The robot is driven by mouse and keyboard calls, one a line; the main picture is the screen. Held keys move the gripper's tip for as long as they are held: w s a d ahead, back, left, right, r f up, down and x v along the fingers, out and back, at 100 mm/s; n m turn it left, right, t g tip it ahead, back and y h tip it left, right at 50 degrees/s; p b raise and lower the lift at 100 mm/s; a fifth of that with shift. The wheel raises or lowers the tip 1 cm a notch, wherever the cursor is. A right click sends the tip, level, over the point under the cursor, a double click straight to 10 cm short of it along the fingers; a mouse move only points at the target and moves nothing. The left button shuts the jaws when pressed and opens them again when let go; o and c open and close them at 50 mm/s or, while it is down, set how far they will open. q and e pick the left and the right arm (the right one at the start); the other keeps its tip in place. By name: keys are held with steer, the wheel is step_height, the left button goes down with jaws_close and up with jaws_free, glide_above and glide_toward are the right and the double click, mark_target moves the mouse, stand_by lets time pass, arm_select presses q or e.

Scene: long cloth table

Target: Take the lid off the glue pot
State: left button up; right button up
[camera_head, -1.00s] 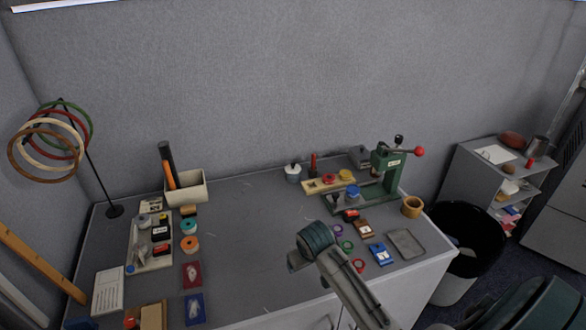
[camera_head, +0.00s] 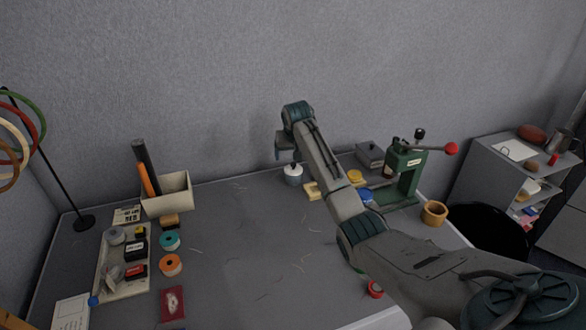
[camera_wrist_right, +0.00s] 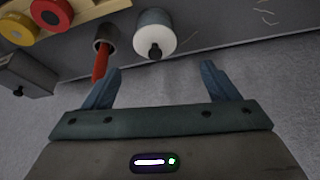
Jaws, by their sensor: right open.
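The glue pot (camera_head: 293,177) is a small white pot with a dark knob on its lid, standing near the back of the table. In the right wrist view the pot (camera_wrist_right: 155,28) shows at the top, and the lid's black knob (camera_wrist_right: 155,52) points towards my gripper. The lid is on the pot. My right gripper (camera_head: 284,153) is above the pot in the head view. In the wrist view the right gripper (camera_wrist_right: 160,72) is open and empty, its fingers apart from the knob and to either side of it. My left gripper is out of view.
A red-handled tool (camera_wrist_right: 101,62) stands close beside the pot. A green press (camera_head: 403,175) and a grey box (camera_head: 370,154) stand to the right. A pen holder (camera_head: 168,195) is at the left. The table's middle is mostly clear, with loose threads.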

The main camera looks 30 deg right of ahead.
mark_target(294, 165)
steer(key=shift+x, duration=0.95)
steer(key=shift+w+d+f, duration=0.1)
steer(key=shift+d+f, duration=0.05)
steer(key=shift+f, duration=0.15)
steer(key=x, duration=0.1)
steer(key=p+x, duration=0.1)
steer(key=x, duration=0.2)
steer(key=shift+d+p, duration=0.25)
steer(key=shift+p, duration=0.05)
steer(key=shift+d+f, duration=0.1)
steer(key=shift+f, duration=0.3)
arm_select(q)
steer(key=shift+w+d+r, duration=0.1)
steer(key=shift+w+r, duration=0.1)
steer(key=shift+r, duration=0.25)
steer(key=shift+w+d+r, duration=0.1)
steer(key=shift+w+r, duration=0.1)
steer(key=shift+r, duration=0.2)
arm_select(e)
steer(key=c, duration=1)
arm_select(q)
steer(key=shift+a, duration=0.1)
arm_select(e)
steer(key=shift+c, duration=0.3)
